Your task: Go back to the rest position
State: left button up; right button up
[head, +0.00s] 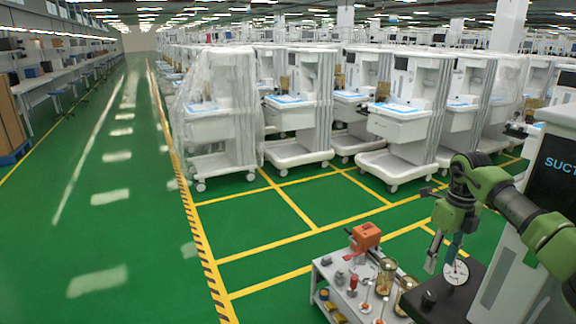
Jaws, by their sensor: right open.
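My right arm is green and black and comes in from the right edge. My right gripper (440,264) points down and is open, with a grey finger on the left and a teal-grey part beside it. A white round gauge (456,273) with a dark needle shows right by the fingertips, over a dark surface; I cannot tell whether the gripper touches it. My left gripper is not in view.
A small grey cart (335,282) holds an orange device (365,237), glass jars and small parts. A white machine (513,262) with a dark screen stands at the right. Several white anaesthesia carts (407,125) stand behind. The green floor (135,215) at left is clear.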

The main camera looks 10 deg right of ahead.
jog(key=w+a+f+m+t+y, duration=0.3)
jog(key=a+f+m+t+y, duration=0.15)
jog(key=a+f, duration=0.85)
jog(key=w+a+f+m+t+y, duration=0.45)
jog(key=a+f, duration=0.45)
jog(key=a, duration=0.8)
jog(key=s+d+f+m+h, duration=0.35)
jog(key=s+f+m, duration=0.6)
jog(key=f, duration=0.45)
jog(key=s+d+f+m+h, duration=0.35)
jog(key=s+f+m, duration=0.65)
jog(key=f, duration=0.4)
jog(key=s+f+m+g, duration=0.2)
jog(key=s+f, duration=0.2)
jog(key=s, duration=0.8)
jog(key=s+a+f+m+g+h, duration=0.1)
jog(key=s+f+m+g, duration=0.2)
jog(key=s, duration=1)
jog(key=s+a+f+m+g+h, duration=0.1)
jog(key=s+f, duration=0.4)
jog(key=s, duration=0.7)
jog(key=shift+s+f+m+g, duration=0.15)
jog(key=shift+s+m+g, duration=0.1)
jog(key=shift+m+g, duration=0.6)
